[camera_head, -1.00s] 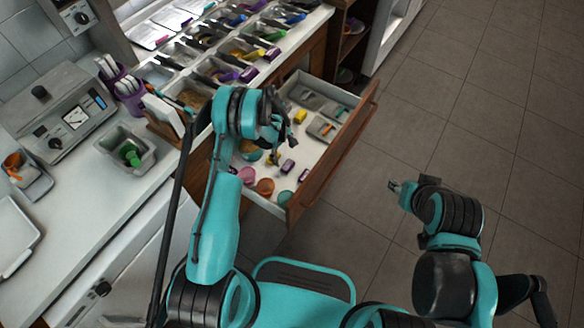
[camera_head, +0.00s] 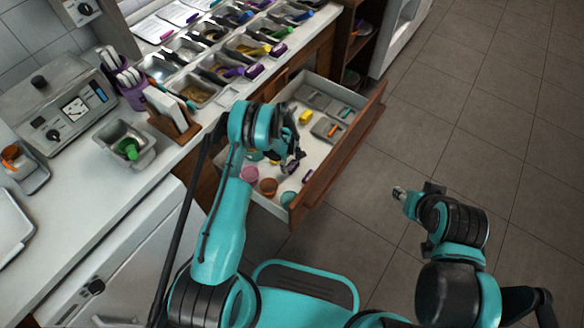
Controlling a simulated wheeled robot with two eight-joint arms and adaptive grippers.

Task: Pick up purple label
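The open drawer (camera_head: 345,157) holds a small purple label (camera_head: 308,175) lying on its floor near the front right. My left gripper (camera_head: 291,166) is low inside the drawer, just left of that label. A second purple label stood at this spot earlier; now the dark fingers cover most of it. I cannot tell whether the fingers touch it or have closed. My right gripper (camera_head: 398,193) hangs over the bare floor, away from the drawer, and nothing shows in it.
Pink (camera_head: 249,174) and brown (camera_head: 268,187) cups stand in the drawer's near corner. Grey trays and a yellow block (camera_head: 305,117) lie farther back in the drawer. The counter holds topping bins (camera_head: 197,91), some with purple labels. The tiled floor at right is clear.

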